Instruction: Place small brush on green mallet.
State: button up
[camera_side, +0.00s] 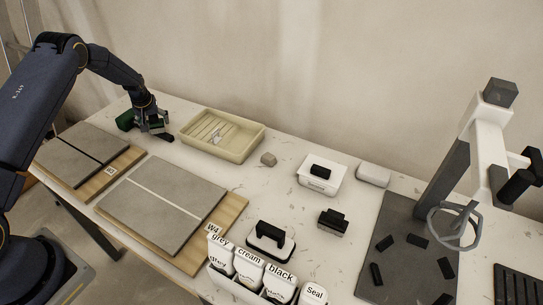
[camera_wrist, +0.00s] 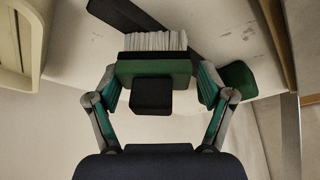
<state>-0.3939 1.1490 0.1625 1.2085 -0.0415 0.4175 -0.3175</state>
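The small brush (camera_wrist: 153,70) has a green body, pale bristles and a black block-shaped grip. In the wrist view it sits between the two fingers of my gripper (camera_wrist: 159,90). The left finger looks close against it, with perhaps a thin gap at the right; I cannot tell if the fingers press on it. The green mallet's head (camera_wrist: 237,79) shows to the right of the brush, and a black bar, likely its handle, passes behind the bristles. In the side view my gripper (camera_side: 152,126) is low at the table's far left, beside the mallet head (camera_side: 125,121). Contact between brush and mallet is unclear.
A cream tray (camera_side: 250,145) stands just right of my gripper. Grey tiles (camera_side: 180,187) on wooden boards lie in front.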

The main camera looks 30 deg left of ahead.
dwell(0.3)
jog(key=s+d+r+m+t+h, duration=0.1)
jog(key=s+d+r, duration=0.4)
jog(key=r, duration=0.5)
jog(key=s+d+r+m, duration=0.1)
jog(key=s+d+r, duration=0.2)
jog(key=d+r, duration=0.5)
jog(key=s+d+r+m+t+h, duration=0.1)
jog(key=s+d+r, duration=0.35)
jog(key=r, duration=0.65)
jog(key=s+d+r+m, duration=0.1)
jog(key=s+d+m, duration=0.1)
jog(key=s+d, duration=0.2)
jog(key=s+d+r+m, duration=0.1)
jog(key=s+d, duration=0.4)
jog(key=s, duration=0.5)
jog(key=s+d+r+m+h, duration=0.1)
jog(key=s+d+m, duration=0.2)
jog(key=s, duration=0.3)
jog(key=shift+s+d, duration=0.4)
jog(key=shift+d, duration=0.25)
